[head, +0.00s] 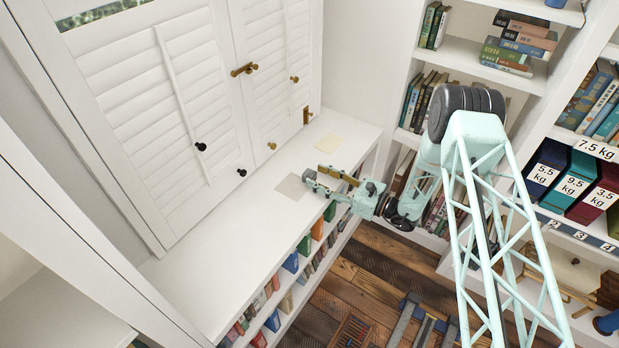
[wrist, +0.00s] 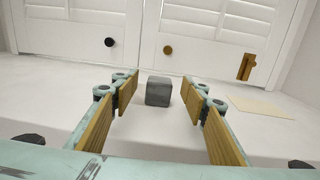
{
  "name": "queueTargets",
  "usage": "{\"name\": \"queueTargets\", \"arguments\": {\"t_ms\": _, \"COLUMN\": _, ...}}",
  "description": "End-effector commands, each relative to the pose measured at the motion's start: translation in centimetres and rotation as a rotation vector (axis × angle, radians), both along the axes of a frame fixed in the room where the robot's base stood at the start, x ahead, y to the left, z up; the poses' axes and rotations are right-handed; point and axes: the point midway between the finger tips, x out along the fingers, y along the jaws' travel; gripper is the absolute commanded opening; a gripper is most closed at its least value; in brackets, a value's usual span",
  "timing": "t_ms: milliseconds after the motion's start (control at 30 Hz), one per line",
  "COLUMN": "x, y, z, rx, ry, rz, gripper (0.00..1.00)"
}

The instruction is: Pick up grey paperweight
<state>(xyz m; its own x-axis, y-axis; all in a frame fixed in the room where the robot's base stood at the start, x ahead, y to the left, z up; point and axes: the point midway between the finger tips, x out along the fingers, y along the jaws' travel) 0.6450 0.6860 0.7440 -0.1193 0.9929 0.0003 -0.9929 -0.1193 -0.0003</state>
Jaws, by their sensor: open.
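The grey paperweight (wrist: 158,91) is a small dark grey block on the white shelf top, near the middle of the wrist view. My gripper (head: 315,175) is open over the white shelf top in the head view. In the wrist view its two wood-padded fingers stand to the left and right of the paperweight, with a gap on each side. The paperweight appears at or just beyond the fingertips.
A cream square (head: 328,144) and a greyish square (head: 292,187) lie flat on the shelf top (head: 215,255). White shuttered doors (head: 150,90) with knobs rise behind it. Books fill the shelves below and the bookcase at right. The shelf top's left part is clear.

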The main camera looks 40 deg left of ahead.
Motion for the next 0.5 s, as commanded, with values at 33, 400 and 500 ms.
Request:
{"name": "queueTargets", "arguments": {"t_ms": 33, "x": -0.1, "y": 0.5, "z": -0.1, "rx": 0.0, "ry": -0.001, "rz": 0.002, "gripper": 0.41}}
{"name": "queueTargets", "arguments": {"t_ms": 400, "x": -0.5, "y": 3.9, "z": -0.1, "rx": 0.0, "ry": 0.0, "rz": 0.0, "gripper": 0.41}}
{"name": "queueTargets", "arguments": {"t_ms": 500, "x": -0.5, "y": 4.2, "z": -0.1, "rx": 0.0, "ry": 0.0, "rz": 0.0, "gripper": 0.41}}
